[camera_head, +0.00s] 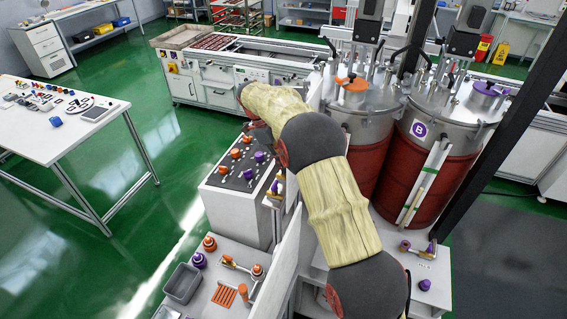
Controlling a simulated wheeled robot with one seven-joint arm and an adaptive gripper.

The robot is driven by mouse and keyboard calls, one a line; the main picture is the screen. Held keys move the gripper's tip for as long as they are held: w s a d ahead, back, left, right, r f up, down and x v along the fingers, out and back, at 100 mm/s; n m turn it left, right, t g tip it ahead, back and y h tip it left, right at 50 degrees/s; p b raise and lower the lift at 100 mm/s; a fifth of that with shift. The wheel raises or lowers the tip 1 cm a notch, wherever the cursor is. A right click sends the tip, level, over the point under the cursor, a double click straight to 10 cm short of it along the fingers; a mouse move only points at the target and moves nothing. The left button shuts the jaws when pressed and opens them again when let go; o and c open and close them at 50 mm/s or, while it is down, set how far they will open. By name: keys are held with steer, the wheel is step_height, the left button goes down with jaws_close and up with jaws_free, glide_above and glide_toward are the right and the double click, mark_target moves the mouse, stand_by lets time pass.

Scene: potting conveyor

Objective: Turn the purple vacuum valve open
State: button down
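Several purple parts show, and I cannot tell for certain which is the vacuum valve. A brass fitting with purple ends (406,247) lies on the white ledge below tank B, and a purple knob (425,285) is in front of it. A small brass and purple part (275,187) shows beside the control box, partly behind my arm. A purple cap (487,88) and a thin purple handle (450,80) are on the lid of tank B (424,150).
The control box (226,182) carries orange and purple knobs. A lower bench (206,292) holds a grey bin (183,283), an orange-handled valve (240,265) and an orange grate (224,295). A dark post (495,135) stands right of the tanks. Green floor at left is clear.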

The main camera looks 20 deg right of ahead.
steer(key=shift+w+r+m, duration=0.1)
steer(key=shift+m, duration=0.2)
steer(key=c, duration=1.9)
jaws_free()
steer(key=v, duration=1.1)
steer(key=shift+w+r, duration=0.1)
steer(key=shift+r, duration=0.3)
